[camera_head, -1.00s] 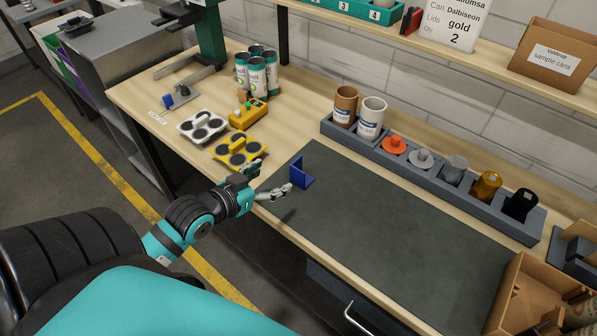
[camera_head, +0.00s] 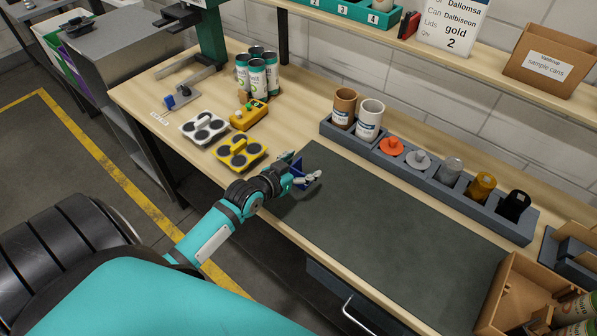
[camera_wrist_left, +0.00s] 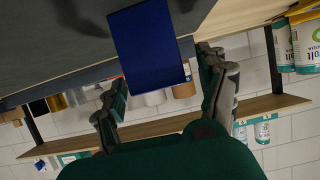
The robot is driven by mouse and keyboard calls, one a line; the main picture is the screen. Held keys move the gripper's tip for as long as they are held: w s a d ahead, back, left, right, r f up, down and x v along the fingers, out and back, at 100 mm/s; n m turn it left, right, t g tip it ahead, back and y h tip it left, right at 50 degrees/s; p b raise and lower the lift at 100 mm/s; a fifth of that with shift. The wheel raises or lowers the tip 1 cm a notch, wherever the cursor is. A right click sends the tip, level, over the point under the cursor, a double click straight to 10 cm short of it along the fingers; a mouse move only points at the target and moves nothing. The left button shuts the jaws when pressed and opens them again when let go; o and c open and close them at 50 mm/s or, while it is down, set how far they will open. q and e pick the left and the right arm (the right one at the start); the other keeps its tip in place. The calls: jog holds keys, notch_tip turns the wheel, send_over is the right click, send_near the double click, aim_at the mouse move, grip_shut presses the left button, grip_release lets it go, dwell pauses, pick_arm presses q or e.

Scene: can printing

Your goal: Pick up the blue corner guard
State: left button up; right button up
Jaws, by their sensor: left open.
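The blue corner guard (camera_head: 298,168) stands on the dark mat (camera_head: 390,215), near the mat's left end. It is partly hidden by my left gripper (camera_head: 301,171) in the head view. The gripper is open, with its fingers at the guard, one on each side. In the left wrist view the guard (camera_wrist_left: 148,50) is a large blue face ahead of the open left gripper (camera_wrist_left: 163,82), between its fingers. I cannot tell whether either finger touches it. My right gripper is not in view.
A yellow holder (camera_head: 240,153) and a white holder (camera_head: 203,127) lie left of the gripper. A grey rack (camera_head: 435,180) with cups and coloured lids runs along the mat's back. A cardboard box (camera_head: 520,285) stands at the right. The mat's middle is clear.

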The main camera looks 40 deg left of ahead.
pick_arm(q)
jog(key=shift+s, duration=0.1)
jog(key=shift+c, duration=0.4)
jog(key=shift+c, duration=1.3)
jog(key=c, duration=0.8)
jog(key=shift+c, duration=0.7)
